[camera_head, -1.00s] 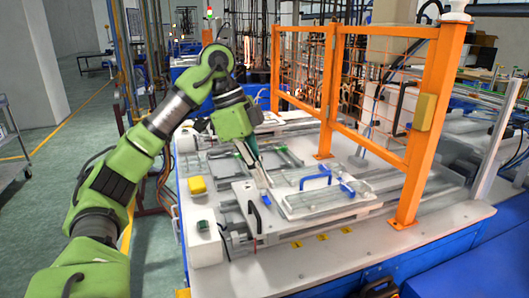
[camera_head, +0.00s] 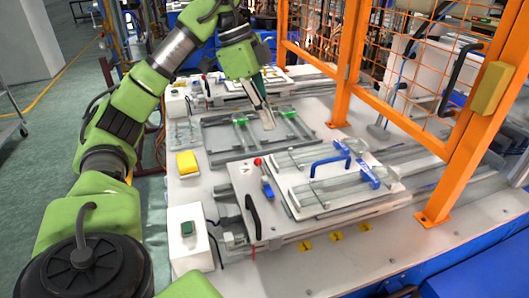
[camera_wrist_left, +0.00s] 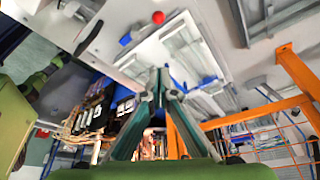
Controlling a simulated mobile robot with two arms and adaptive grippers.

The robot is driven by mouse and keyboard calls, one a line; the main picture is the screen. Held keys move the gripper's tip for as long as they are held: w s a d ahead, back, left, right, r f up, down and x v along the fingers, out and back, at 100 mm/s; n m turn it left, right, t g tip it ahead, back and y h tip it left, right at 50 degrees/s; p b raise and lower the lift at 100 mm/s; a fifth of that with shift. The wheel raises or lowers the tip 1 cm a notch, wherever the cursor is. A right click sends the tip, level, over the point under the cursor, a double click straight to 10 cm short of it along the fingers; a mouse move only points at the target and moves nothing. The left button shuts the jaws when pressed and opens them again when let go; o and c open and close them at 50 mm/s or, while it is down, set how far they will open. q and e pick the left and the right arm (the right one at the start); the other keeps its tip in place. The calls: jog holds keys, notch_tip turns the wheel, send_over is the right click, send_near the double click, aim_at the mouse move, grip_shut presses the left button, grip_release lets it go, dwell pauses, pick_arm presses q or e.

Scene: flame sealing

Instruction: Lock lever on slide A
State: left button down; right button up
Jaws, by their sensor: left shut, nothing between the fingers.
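Slide A appears to be the near pale slide plate (camera_head: 240,180), though no label is readable. On its left part is a small lever with a red knob (camera_head: 257,161) and a blue part (camera_head: 267,188) just below it. The red knob also shows at the top of the left wrist view (camera_wrist_left: 158,17), with the blue part (camera_wrist_left: 125,39) beside it. My left gripper (camera_head: 267,122) is shut and empty, above the bench behind the lever and apart from it. Its closed fingers (camera_wrist_left: 158,78) point toward the plate in the wrist view. My right gripper is not in view.
A clear fixture with a blue handle (camera_head: 330,165) sits on the plate's right. Orange fence posts (camera_head: 350,60) stand at the right. A second slide fixture (camera_head: 215,135) lies behind.

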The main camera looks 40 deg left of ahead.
aim_at(264, 177)
pick_arm(q)
jog(key=x, duration=0.9)
jog(key=shift+f, duration=0.35)
jog(key=a, duration=0.1)
jog(key=s+a, duration=0.1)
jog(key=shift+a+f, duration=0.35)
jog(key=shift+s+a+p, duration=0.3)
jog(key=shift+s, duration=0.05)
jog(key=shift+f, duration=0.1)
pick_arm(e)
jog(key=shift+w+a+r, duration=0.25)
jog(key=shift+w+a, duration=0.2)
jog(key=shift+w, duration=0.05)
pick_arm(q)
jog(key=shift+w, duration=0.1)
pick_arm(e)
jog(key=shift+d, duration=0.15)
